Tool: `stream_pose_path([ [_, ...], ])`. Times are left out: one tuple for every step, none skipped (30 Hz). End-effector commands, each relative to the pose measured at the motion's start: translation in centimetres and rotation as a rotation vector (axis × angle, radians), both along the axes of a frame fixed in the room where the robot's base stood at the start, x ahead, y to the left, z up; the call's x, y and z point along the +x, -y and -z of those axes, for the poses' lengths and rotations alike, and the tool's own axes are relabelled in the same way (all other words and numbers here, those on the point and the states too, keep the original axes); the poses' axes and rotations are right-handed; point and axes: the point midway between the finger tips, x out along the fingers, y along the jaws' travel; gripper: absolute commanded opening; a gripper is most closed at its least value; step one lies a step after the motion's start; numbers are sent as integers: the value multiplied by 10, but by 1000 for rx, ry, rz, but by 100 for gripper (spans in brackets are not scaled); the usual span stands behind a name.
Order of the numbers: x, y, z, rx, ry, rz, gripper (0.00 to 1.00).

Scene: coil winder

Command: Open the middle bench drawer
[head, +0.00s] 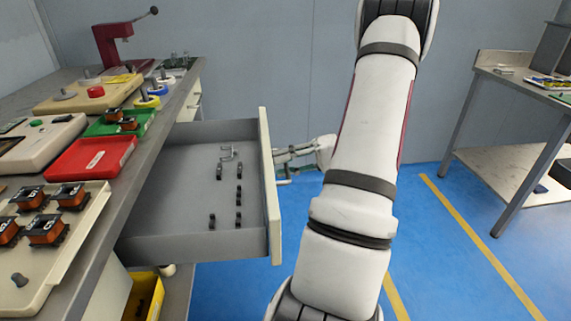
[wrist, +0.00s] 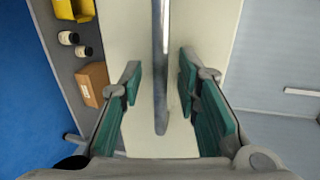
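A grey bench drawer with a cream front (head: 268,185) is pulled far out from the bench on the left in the head view. Several small dark parts lie inside it. The wrist view shows a cream front panel (wrist: 120,30) with a metal bar handle (wrist: 160,50) running up the picture. My gripper (head: 279,163) is at the outer face of the drawer front. In the wrist view my gripper (wrist: 160,85) is open, its teal-padded fingers on either side of the bar with gaps visible. My arm hides part of the floor.
The bench top (head: 165,115) holds a red tray (head: 90,158), a green tray (head: 120,122) and coil parts. A yellow bin (head: 143,297) sits below. A second table (head: 510,80) stands right. Blue floor is clear between. The wrist view shows a cardboard box (wrist: 93,84).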

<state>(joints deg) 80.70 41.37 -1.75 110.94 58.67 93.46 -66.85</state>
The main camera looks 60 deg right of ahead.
Motion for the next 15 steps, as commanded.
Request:
stream_pose_path([
  [-1, 0, 0, 0, 0, 0, 30],
  [-1, 1, -1, 0, 0, 0, 30],
  [-3, 3, -1, 0, 0, 1, 30],
  [-5, 5, -2, -1, 1, 1, 30],
  [-8, 7, -2, -1, 1, 1, 30],
  [-12, 10, -3, -2, 0, 2, 30],
  [-16, 13, -4, -1, -1, 2, 30],
  [-20, 16, -5, -2, 0, 3, 30],
  [-26, 21, -7, -2, 0, 4, 30],
  [-31, 25, -8, -3, 0, 4, 30],
  [-36, 29, -9, -3, 0, 3, 30],
  [-43, 34, -11, -3, 0, 4, 30],
  [-47, 38, -12, -3, 0, 5, 30],
  [-52, 41, -13, -1, 0, 3, 30],
  [-58, 46, -15, -2, -1, 3, 30],
])
